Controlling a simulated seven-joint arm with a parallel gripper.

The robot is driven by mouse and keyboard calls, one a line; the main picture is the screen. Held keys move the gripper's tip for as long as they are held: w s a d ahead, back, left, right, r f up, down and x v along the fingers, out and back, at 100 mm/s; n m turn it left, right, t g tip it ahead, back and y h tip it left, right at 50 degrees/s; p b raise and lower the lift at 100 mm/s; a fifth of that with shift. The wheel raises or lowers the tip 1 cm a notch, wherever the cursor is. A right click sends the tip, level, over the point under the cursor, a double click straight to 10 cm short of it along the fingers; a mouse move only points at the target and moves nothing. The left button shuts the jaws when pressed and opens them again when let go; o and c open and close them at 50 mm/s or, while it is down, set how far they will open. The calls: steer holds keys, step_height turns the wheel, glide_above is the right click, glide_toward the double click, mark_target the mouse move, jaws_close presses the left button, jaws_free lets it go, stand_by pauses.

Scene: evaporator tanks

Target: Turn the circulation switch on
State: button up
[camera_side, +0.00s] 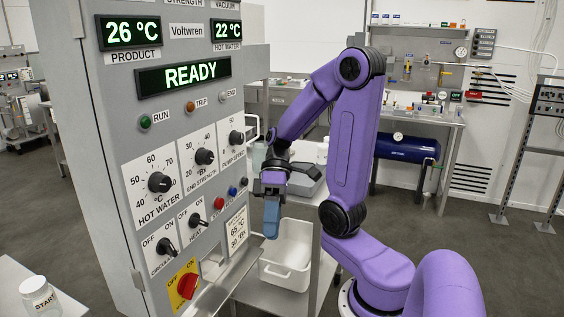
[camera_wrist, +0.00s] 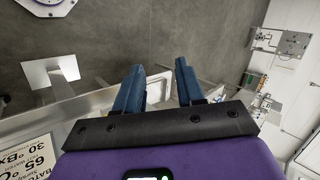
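The circulation switch (camera_side: 166,246) is a black rotary knob on a white plate marked OFF and ON, low on the left of the grey control panel's front. Its label is partly cut off, and I cannot tell for sure which mark the knob points to. My gripper (camera_side: 271,218) hangs with its blue fingers pointing down, to the right of the panel and apart from the switch. In the wrist view my gripper (camera_wrist: 158,82) shows two blue fingers spread apart with nothing between them. The switch is not visible in the wrist view.
A similar black knob (camera_side: 196,220) sits just right of the circulation switch. A red knob on yellow (camera_side: 187,286) is below it. Red and blue buttons lie toward my gripper. A metal ledge (camera_side: 212,296) juts out under the panel. A white bin (camera_side: 288,262) stands beyond my fingers.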

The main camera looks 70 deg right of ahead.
steer(key=w+d+r+m+t+h, duration=0.1)
steer(key=w+d+r+m+t, duration=0.1)
steer(key=d+t, duration=0.5)
steer(key=w+d+r+m+t+h, duration=0.1)
steer(key=w+d+r+m+t, duration=0.1)
steer(key=d+r+m+t, duration=0.3)
steer(key=shift+d+r+t, duration=0.45)
steer(key=shift+d+t, duration=1.1)
steer(key=shift+t, duration=1.25)
steer(key=shift+m, duration=0.3)
